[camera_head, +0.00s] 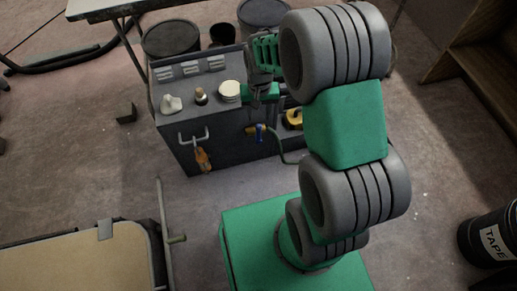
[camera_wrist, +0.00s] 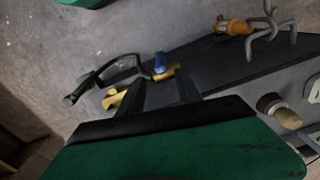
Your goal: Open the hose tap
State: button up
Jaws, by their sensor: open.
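The hose tap (camera_head: 251,130) has a brass body and a blue handle (camera_head: 260,134), and sits on the front face of a dark grey cabinet. In the wrist view the blue handle (camera_wrist: 160,63) and the brass body (camera_wrist: 169,72) show just beyond my fingertips. A green hose (camera_head: 283,157) runs from the tap; it also shows in the wrist view (camera_wrist: 97,77). My gripper (camera_wrist: 160,84) is open and empty, with the tap roughly between the lines of its two dark fingers. In the head view my gripper (camera_head: 262,94) is above the tap, apart from it.
The cabinet (camera_head: 222,152) carries a white fitting (camera_head: 171,103), a small knob (camera_head: 200,95) and a pale round stack (camera_head: 229,91) on top. An orange-handled tool (camera_head: 203,160) hangs at a grey rail (camera_head: 194,136). A yellow object (camera_head: 293,119) is right of the tap.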

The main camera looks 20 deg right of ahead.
send_over(259, 133)
jog(key=w, duration=0.1)
notch_tip(259, 133, down, 5)
jog(key=shift+w+d+f+b, duration=0.1)
jog(key=shift+f+b, duration=0.05)
jog(key=shift+b, duration=0.25)
notch_tip(259, 133, down, 8)
jog(key=b, duration=0.2)
jog(key=shift+r+b, duration=0.25)
jog(key=shift+b, duration=0.15)
grip_shut()
dwell(0.4)
